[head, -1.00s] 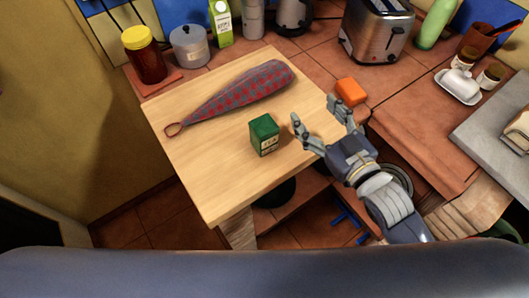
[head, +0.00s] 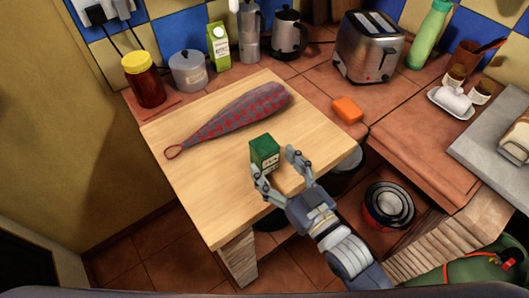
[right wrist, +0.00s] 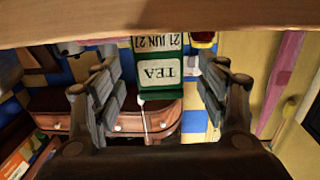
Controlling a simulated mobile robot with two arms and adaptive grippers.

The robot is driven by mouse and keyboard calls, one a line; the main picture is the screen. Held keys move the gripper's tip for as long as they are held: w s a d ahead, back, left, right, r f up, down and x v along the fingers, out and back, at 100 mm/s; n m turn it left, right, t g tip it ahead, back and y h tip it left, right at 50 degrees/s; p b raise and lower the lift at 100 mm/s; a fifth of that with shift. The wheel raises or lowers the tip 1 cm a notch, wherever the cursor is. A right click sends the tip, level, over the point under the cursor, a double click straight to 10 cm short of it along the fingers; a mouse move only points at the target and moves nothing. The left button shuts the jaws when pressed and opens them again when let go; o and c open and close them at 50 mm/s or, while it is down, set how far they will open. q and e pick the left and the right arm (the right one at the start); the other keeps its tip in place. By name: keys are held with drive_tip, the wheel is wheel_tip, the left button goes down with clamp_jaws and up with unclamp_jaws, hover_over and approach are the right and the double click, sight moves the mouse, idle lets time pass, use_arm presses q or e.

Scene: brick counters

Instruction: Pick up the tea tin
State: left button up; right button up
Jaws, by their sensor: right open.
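The tea tin (head: 264,150) is a small green box standing upright on the light wooden board (head: 235,200). In the right wrist view the tin (right wrist: 160,70) appears upside down, with a pale label reading TEA and a date. My right gripper (head: 275,163) is open on the near side of the tin, its two fingers spread towards the tin's sides. In the right wrist view the tin shows between the fingers (right wrist: 160,92), with gaps on both sides. My left gripper is not in view.
A checked cloth bag (head: 235,115) lies behind the tin on the board. A red jar (head: 144,85), grey pot (head: 188,72), green carton (head: 218,47) and toaster (head: 369,50) stand at the back. An orange sponge (head: 347,110) lies right of the board.

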sight(271, 161)
drive_tip(key=x, duration=0.4)
drive_tip(key=shift+w+a+f+p, duration=0.1)
drive_tip(key=shift+w+a+p, duration=0.1)
drive_tip(key=shift+w+p, duration=0.2)
drive_tip(key=c, duration=1.2)
